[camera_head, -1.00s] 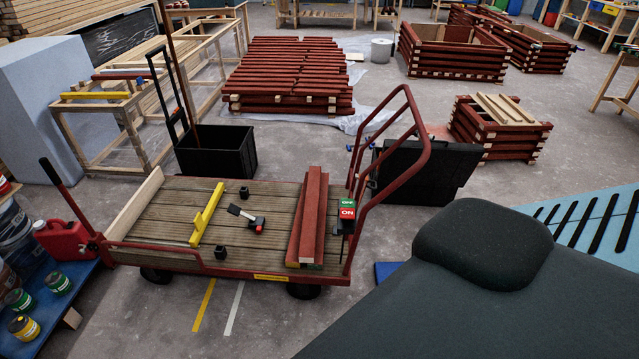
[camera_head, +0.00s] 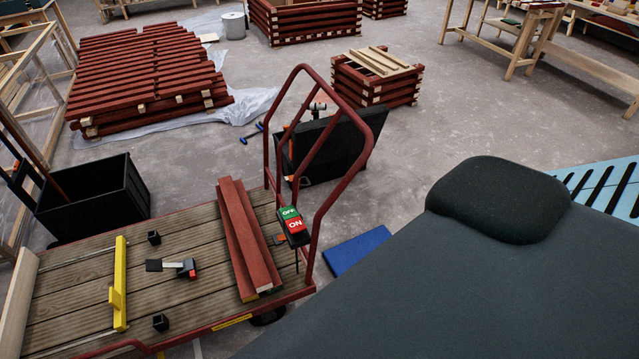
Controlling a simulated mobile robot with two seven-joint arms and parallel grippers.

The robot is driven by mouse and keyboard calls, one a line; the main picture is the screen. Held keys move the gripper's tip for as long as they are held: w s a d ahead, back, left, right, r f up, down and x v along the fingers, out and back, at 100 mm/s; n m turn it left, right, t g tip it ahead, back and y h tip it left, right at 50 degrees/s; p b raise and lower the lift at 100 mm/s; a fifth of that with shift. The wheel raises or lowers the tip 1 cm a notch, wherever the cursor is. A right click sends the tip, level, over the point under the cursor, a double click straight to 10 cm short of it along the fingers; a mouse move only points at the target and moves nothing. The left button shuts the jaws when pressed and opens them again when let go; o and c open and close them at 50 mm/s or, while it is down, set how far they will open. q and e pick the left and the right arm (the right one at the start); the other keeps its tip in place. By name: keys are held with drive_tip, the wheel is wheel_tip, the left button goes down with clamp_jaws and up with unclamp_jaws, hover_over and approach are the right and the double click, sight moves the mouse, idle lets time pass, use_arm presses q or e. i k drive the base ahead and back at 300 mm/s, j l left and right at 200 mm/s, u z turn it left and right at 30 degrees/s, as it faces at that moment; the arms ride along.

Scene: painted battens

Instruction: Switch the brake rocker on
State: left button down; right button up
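The brake rocker (camera_head: 292,223) is a small switch box on the cart's red tubular handle frame, at the cart's right end. Its upper half is green and marked OFF; its lower half is red and marked ON. Which half is pressed in, I cannot tell. The cart (camera_head: 80,277) has a grey-brown plank deck and red edges. Neither of my grippers is in view. A large dark grey body covers the lower right of the picture.
Two red battens (camera_head: 242,240) lie on the deck beside the rocker. A yellow bar (camera_head: 120,290) and a small black-and-red tool (camera_head: 180,267) lie further left. A black crate (camera_head: 100,195) stands behind the cart. A blue mat (camera_head: 357,250) lies right of the handle.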

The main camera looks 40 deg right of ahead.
sight(294, 225)
drive_tip(key=i+z, duration=0.2)
drive_tip(key=z, duration=0.2)
drive_tip(key=i+j+z, duration=0.15)
drive_tip(key=z, duration=0.3)
drive_tip(key=i+j+z, duration=0.2)
drive_tip(key=z, duration=0.2)
drive_tip(key=i+j+z, duration=0.45)
